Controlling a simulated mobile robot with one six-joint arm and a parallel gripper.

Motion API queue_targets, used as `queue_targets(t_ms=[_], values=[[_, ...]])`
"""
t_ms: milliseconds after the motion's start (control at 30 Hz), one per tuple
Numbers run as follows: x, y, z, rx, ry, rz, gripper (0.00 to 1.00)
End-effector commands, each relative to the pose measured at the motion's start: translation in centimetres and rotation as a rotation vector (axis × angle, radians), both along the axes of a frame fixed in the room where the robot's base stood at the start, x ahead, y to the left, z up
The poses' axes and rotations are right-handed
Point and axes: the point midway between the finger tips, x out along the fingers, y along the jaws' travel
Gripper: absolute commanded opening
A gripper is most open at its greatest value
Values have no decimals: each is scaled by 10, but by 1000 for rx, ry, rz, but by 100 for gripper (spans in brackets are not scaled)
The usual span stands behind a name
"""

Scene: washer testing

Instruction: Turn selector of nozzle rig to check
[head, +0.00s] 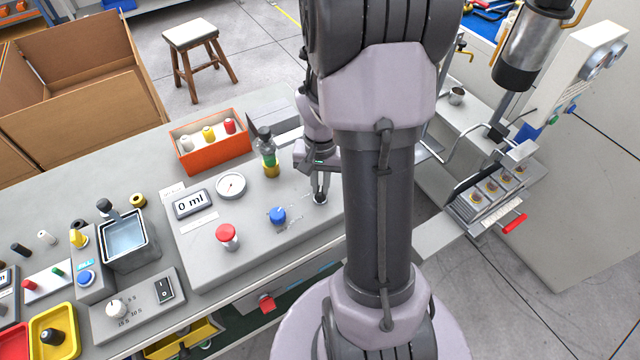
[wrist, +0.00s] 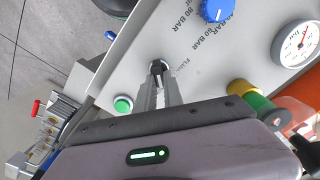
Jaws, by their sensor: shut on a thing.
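The nozzle rig (head: 260,250) is a light grey console with a "0 ml" display, a round gauge, a red button and a blue knob. Its selector, a small dark knob (wrist: 157,66), sits on the panel in the wrist view. My gripper (wrist: 159,78) is shut on the selector, one finger on each side. In the head view my gripper (head: 320,192) reaches down to the right part of the console, and my arm hides the area to the right. Lettering beside the selector is too small to read surely, so I cannot tell its setting.
In the wrist view a green button (wrist: 122,104) is left of the fingers and the blue knob (wrist: 214,10) is above right. A green and yellow bottle (head: 268,160) stands behind the gripper, near an orange bin (head: 190,163). A clamp fixture (head: 490,200) is at right.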

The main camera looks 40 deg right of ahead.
Motion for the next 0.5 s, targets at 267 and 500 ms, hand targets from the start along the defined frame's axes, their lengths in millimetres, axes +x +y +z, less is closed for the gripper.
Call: queue_targets(t_ms=[267,500], values=[[0,-1,0,-1,-1,-108,0],[-1,-1,0,-1,-1,-141,0]])
